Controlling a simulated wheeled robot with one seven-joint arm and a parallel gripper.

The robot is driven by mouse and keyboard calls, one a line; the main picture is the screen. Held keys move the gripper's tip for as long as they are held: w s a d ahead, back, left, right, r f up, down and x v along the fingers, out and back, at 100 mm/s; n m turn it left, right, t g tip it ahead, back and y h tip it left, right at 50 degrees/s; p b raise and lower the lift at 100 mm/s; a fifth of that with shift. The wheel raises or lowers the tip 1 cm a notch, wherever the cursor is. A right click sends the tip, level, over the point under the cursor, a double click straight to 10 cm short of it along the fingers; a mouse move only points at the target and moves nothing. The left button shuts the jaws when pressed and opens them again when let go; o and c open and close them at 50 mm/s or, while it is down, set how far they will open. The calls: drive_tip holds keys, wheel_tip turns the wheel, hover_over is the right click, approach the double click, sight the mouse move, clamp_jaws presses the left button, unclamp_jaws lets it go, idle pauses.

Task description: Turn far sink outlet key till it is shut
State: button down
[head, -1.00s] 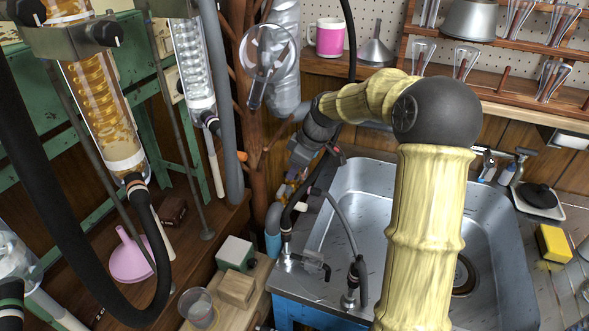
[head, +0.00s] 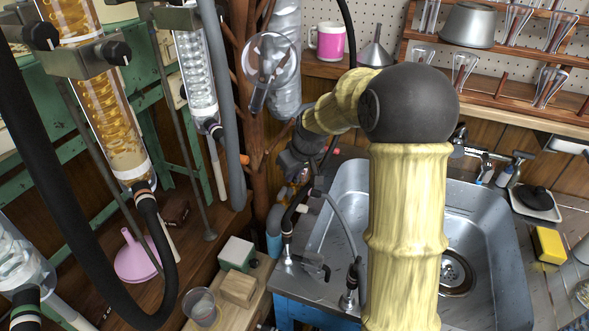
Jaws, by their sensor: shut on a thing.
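My gripper (head: 298,178) is at the end of the yellow, bamboo-like arm, pointing down beside the left rim of the steel sink (head: 335,215). Its jaws are shut on the far sink outlet key. The key itself is mostly hidden by the dark wrist and jaws, so I cannot tell its angle. A nearer outlet with a black lever (head: 316,267) stands on the sink's left ledge, apart from my gripper.
Black and grey hoses (head: 344,228) run close under the gripper. A wooden block (head: 238,288) and glass beaker (head: 199,307) sit at lower left. My forearm covers the sink's middle.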

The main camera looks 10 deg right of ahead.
drive_tip(key=m, duration=0.1)
drive_tip(key=m+h+p, duration=0.1)
drive_tip(key=m, duration=0.1)
drive_tip(key=shift+a+r+p, duration=0.15)
drive_tip(key=shift+a+p, duration=0.1)
drive_tip(key=shift+p, duration=0.05)
drive_tip(key=shift+m+h+p, duration=0.4)
drive_tip(key=shift+m+h, duration=0.2)
drive_tip(key=shift+m, duration=0.5)
drive_tip(key=c, duration=1.5)
unclamp_jaws()
drive_tip(key=shift+o, duration=0.2)
